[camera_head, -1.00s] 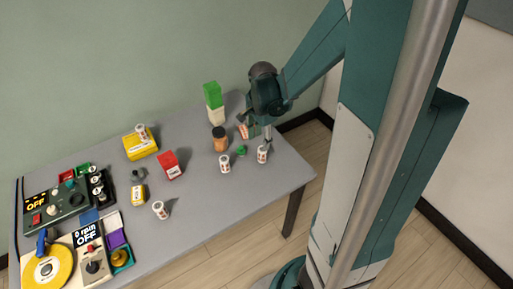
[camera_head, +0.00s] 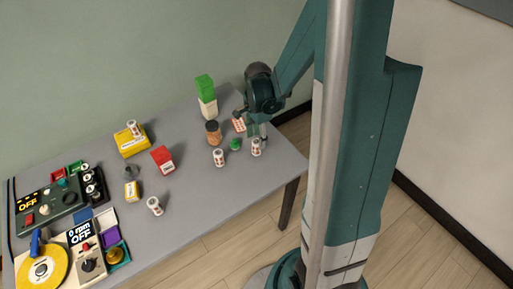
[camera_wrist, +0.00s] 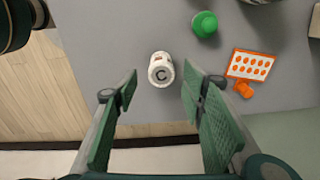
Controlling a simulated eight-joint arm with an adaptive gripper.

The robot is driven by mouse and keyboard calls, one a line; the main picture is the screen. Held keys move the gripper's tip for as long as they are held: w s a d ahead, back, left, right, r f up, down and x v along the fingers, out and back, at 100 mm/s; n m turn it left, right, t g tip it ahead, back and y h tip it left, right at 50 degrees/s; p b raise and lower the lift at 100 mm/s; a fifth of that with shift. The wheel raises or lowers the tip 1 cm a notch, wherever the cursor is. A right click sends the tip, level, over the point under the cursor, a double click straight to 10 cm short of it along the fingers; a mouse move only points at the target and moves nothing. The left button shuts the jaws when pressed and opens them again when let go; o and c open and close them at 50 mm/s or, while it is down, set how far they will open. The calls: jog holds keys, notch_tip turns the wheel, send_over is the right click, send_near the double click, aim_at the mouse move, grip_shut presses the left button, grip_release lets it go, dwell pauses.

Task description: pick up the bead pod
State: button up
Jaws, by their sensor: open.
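A small white pod with reddish marks (camera_head: 256,148) stands upright near the right end of the grey table. In the wrist view its white top (camera_wrist: 161,69) bears a black letter C. It may be the bead pod, but its side label is too small to read. My gripper (camera_head: 258,134) is just above this pod. In the wrist view my open gripper (camera_wrist: 160,92) has one finger to each side of the pod, with clear gaps and nothing held. Similar white pods stand to its left (camera_head: 218,157), near the front edge (camera_head: 155,206) and on a yellow box (camera_head: 134,128).
A green piece (camera_wrist: 205,24) and an orange dotted card (camera_wrist: 250,64) lie close to the pod. A brown jar (camera_head: 213,133) and a green-and-cream stack (camera_head: 206,97) stand behind. A red box (camera_head: 163,159) and control panels (camera_head: 60,203) are further left.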

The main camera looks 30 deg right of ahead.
aim_at(257, 147)
jog(key=shift+f, duration=0.75)
jog(key=shift+f, duration=0.15)
jog(key=shift+w+a+f+b, duration=0.1)
jog(key=shift+f+b, duration=0.75)
jog(key=shift+f, duration=1.6)
jog(key=shift+c, duration=0.6)
jog(key=c, duration=0.9)
